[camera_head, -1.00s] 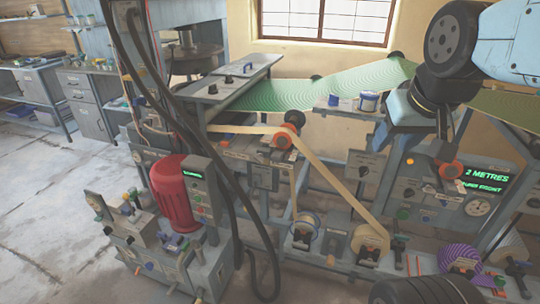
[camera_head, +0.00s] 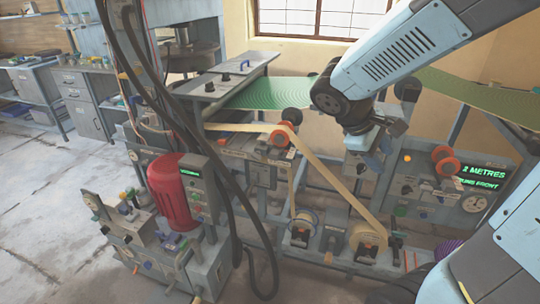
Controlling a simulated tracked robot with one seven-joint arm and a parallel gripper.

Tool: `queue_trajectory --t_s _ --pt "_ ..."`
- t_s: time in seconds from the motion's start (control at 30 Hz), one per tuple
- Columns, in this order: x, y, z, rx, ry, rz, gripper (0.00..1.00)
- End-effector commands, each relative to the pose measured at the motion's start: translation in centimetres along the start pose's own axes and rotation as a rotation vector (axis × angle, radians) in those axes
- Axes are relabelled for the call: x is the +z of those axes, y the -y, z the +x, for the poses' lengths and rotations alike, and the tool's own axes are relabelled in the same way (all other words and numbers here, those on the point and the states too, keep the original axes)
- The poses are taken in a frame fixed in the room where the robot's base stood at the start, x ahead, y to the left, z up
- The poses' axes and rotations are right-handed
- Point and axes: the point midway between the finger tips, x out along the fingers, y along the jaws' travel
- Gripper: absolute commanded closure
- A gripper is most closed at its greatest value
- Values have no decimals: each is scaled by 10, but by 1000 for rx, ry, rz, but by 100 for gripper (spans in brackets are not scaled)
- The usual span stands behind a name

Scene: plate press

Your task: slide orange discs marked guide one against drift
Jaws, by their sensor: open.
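One set of orange discs (camera_head: 283,136) sits on a roller at the centre, where the cream tape bends downward. A second set of orange discs (camera_head: 445,163) is on the panel at the right, beside the green display. The labels by both are too small to read, so I cannot tell which is marked guide one. My gripper (camera_head: 364,165) is right of the centre discs and left of the other set, apart from both. It is open and looks empty, though its fingertips are small and partly unclear.
Cream tape (camera_head: 335,180) runs from the roller down to a reel (camera_head: 368,240). A green patterned web (camera_head: 275,93) passes behind. The display (camera_head: 482,175) reads "2 METRES". A red motor (camera_head: 172,190) and black hoses (camera_head: 190,125) stand at left.

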Motion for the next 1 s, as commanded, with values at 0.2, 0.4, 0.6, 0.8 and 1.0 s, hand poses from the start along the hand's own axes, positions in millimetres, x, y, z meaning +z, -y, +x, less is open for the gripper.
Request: queue_trajectory --t_s 0.2,0.4,0.6,0.8,1.0 --pt "-47 -5 8 216 135 -285 55" --pt "-100 -2 6 437 227 -529 55" --pt "-161 16 -1 683 290 -764 55" --pt "-226 54 -11 945 319 -985 55" --pt "-280 105 -19 1188 313 -1165 55"
